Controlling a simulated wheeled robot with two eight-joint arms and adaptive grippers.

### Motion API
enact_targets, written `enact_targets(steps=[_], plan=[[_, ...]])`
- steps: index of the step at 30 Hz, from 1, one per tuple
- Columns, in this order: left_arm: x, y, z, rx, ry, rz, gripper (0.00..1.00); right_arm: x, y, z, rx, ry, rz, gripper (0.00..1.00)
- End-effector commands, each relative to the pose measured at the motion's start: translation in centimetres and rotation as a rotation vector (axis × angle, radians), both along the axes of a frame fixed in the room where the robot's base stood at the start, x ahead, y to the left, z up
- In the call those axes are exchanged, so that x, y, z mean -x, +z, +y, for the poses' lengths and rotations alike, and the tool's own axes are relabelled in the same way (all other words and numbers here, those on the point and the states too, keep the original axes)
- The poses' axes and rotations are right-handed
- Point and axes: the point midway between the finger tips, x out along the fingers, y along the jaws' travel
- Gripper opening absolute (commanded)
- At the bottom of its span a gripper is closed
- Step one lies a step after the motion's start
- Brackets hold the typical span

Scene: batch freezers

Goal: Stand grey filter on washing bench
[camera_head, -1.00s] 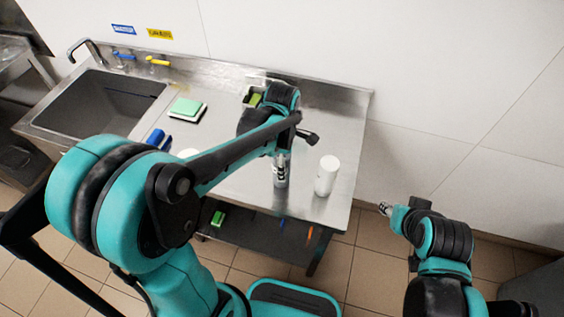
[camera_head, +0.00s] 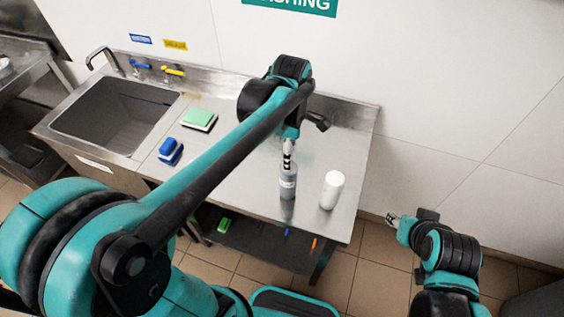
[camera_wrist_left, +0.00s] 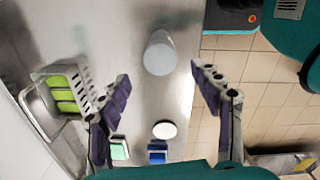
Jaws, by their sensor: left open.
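The grey filter (camera_head: 288,182) stands upright on the steel washing bench (camera_head: 240,185), near its front right part. My left gripper (camera_head: 288,158) is above the filter, pointing down. In the left wrist view its fingers (camera_wrist_left: 160,80) are spread, with a round pale grey top (camera_wrist_left: 158,53), which looks like the filter's, seen between and beyond them. A white cylinder (camera_head: 333,190) stands upright just right of the grey filter. My right gripper (camera_head: 392,218) is off the bench's right side, over the floor; its fingers are too small to read.
A sink (camera_head: 115,115) is at the bench's left. A green sponge (camera_head: 199,119) and a blue sponge (camera_head: 171,151) lie between it and my left arm. The wrist view shows a rack with green items (camera_wrist_left: 65,92) and a white round top (camera_wrist_left: 164,130) near the sponges.

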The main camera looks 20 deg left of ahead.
Motion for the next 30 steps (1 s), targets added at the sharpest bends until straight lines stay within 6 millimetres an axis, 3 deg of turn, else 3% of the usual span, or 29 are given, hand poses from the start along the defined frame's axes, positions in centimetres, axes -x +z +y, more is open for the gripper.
enact_targets(steps=[4,8,12,18,23,30], plan=[[2.2,0.5,1.0,-0.01,-0.278,-0.1,0.65,0.0,0.0,0.0,0.0,0.0,0.0,0.4],[5.0,0.6,2.2,-0.082,-0.686,-0.24,0.65,0.0,0.0,0.0,0.0,0.0,0.0,0.4],[7.6,-0.1,3.3,-0.237,-1.124,-0.366,0.65,0.0,0.0,0.0,0.0,0.0,0.0,0.4],[9.7,-1.3,4.2,-0.467,-1.542,-0.437,0.65,0.0,0.0,0.0,0.0,0.0,0.0,0.4],[10.2,-1.7,4.5,-0.549,-1.668,-0.443,0.65,0.0,0.0,0.0,0.0,0.0,0.0,0.4],[10.2,-1.7,4.5,-0.557,-1.681,-0.443,0.65,0.0,0.0,0.0,0.0,0.0,0.0,0.4]])
